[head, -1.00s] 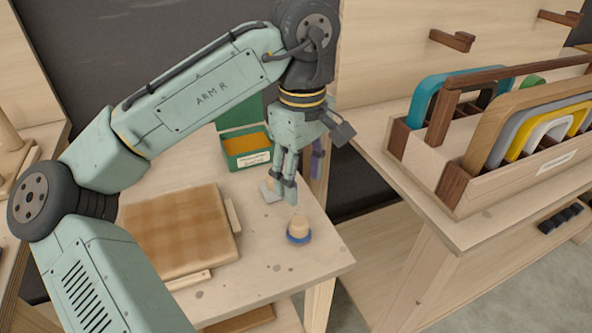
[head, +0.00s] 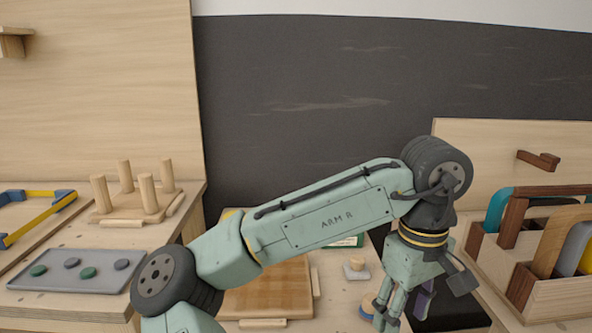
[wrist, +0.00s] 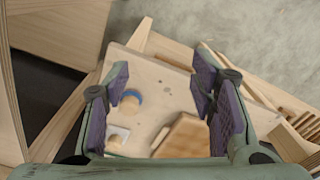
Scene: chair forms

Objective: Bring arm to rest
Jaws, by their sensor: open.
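My arm (head: 335,215) reaches from the lower left across the head view, bent down at the wrist. My gripper (head: 388,312) hangs at its end over the right part of the small table. In the wrist view my gripper (wrist: 165,95) has its purple-padded fingers spread wide, with nothing between them but the table seen below. A wooden knob on a blue base (wrist: 130,98) stands on the table; in the head view its blue base (head: 368,306) is partly hidden behind the fingers.
A wooden board (head: 265,295) lies on the small table, beside a pale square piece with a knob (head: 356,268). At left are a pegged board (head: 135,203) and a grey tray with discs (head: 80,272). A rack of coloured frames (head: 540,245) stands close at right.

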